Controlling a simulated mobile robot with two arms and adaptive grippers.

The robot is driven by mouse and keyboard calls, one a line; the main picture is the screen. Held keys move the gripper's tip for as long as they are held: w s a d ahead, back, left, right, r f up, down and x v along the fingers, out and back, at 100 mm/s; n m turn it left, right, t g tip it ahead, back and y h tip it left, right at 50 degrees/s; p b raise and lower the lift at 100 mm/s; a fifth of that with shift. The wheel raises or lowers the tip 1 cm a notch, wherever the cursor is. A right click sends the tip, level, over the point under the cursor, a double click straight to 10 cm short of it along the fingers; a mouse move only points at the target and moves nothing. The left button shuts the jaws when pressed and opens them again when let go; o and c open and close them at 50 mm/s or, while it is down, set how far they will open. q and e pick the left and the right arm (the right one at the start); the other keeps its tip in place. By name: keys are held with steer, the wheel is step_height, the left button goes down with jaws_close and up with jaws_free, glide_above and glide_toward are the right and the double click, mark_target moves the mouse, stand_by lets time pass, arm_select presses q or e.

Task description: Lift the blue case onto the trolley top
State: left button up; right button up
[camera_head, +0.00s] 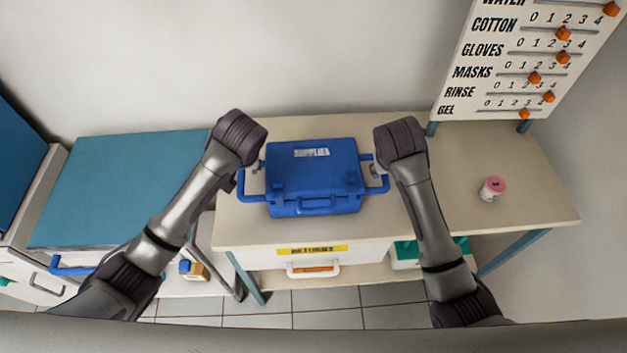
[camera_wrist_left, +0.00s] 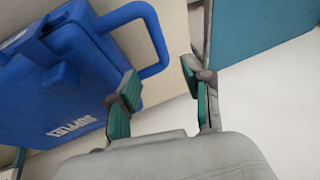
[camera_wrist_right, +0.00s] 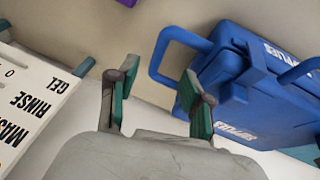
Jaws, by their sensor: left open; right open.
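The blue case (camera_head: 312,178), labelled SUPPLIES, stands closed on a beige bench top (camera_head: 460,165), with a handle loop on each side. My left gripper (camera_head: 256,168) is open at the case's left loop; in the left wrist view the loop (camera_wrist_left: 157,40) lies just beyond the fingertips (camera_wrist_left: 160,68). My right gripper (camera_head: 370,167) is open at the right loop; in the right wrist view the loop (camera_wrist_right: 157,58) lies near the fingertips (camera_wrist_right: 159,70). Neither gripper is closed on a loop. The trolley's teal top (camera_head: 125,185) is at the left, bare where visible.
A small pink-topped pot (camera_head: 493,188) stands on the bench's right side. A slider board (camera_head: 520,60) rises at the back right. A drawer marked RETURNS (camera_head: 318,257) is under the bench front. The trolley has a blue handle (camera_head: 70,268) at its front.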

mark_target(242, 175)
arm_select(q)
steer(key=x, duration=1.1)
steer(key=shift+a+f, duration=0.1)
arm_select(e)
steer(key=x, duration=1.1)
arm_select(q)
jaws_close()
arm_select(e)
jaws_close()
arm_select(q)
steer(key=shift+w, duration=0.1)
arm_select(e)
steer(key=shift+w, duration=0.1)
